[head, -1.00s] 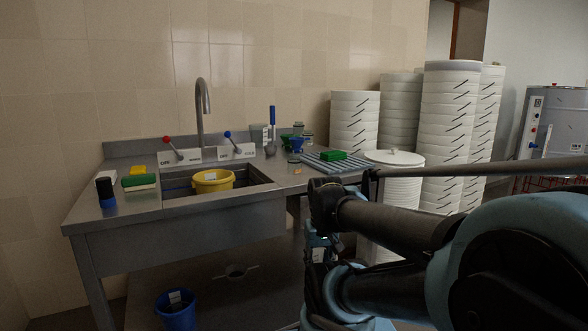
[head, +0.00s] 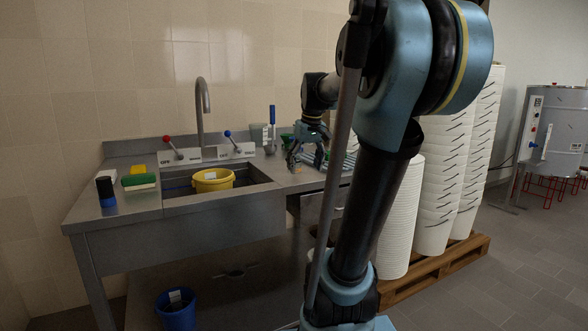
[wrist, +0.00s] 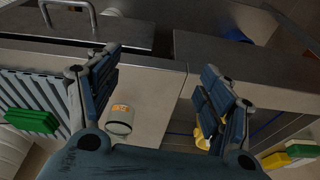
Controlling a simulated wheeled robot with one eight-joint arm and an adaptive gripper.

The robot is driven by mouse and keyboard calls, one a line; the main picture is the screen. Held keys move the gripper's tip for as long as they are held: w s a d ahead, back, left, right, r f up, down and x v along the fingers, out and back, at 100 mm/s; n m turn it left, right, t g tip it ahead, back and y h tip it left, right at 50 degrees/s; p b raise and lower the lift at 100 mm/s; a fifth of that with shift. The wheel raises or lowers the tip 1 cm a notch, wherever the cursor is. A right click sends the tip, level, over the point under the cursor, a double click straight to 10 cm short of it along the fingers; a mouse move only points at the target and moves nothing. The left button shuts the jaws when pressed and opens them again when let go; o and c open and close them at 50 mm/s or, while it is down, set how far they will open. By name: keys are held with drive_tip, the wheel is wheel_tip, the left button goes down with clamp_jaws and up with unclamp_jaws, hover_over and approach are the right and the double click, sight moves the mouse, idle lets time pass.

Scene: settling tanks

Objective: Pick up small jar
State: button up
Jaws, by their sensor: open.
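The small jar (wrist: 120,118) stands on the steel counter in the wrist view, with a pale lid and an orange-yellow label or band. It is between my two fingers, closer to the left one, and appears free of both. My gripper (wrist: 160,88) is open and empty, with dark segmented fingers spread wide. In the head view my gripper (head: 308,156) reaches down over the counter right of the sink. There the jar is mostly hidden by the fingers.
A ribbed drying mat (wrist: 40,92) with a green sponge (wrist: 31,122) lies left of the jar in the wrist view. The sink holds a yellow bucket (head: 213,180). Two levers and a tap (head: 202,98) stand behind. Tall white bucket stacks (head: 452,170) stand right.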

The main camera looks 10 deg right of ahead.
drive_tip(key=w+d+r+n, duration=0.1)
drive_tip(key=w+r, duration=0.4)
drive_tip(key=w, duration=0.4)
drive_tip(key=w+d+r+n, duration=0.1)
drive_tip(key=w+r, duration=0.4)
drive_tip(key=w, duration=0.3)
drive_tip(key=shift+t, duration=0.3)
drive_tip(key=x, duration=1.2)
drive_tip(key=shift+w+a+r, duration=0.15)
drive_tip(key=shift+w+a, duration=0.15)
drive_tip(key=shift+a+x, duration=0.2)
drive_tip(key=shift+x, duration=1.2)
drive_tip(key=shift+a+x, duration=0.2)
drive_tip(key=shift+x, duration=1.15)
drive_tip(key=c, duration=1.2)
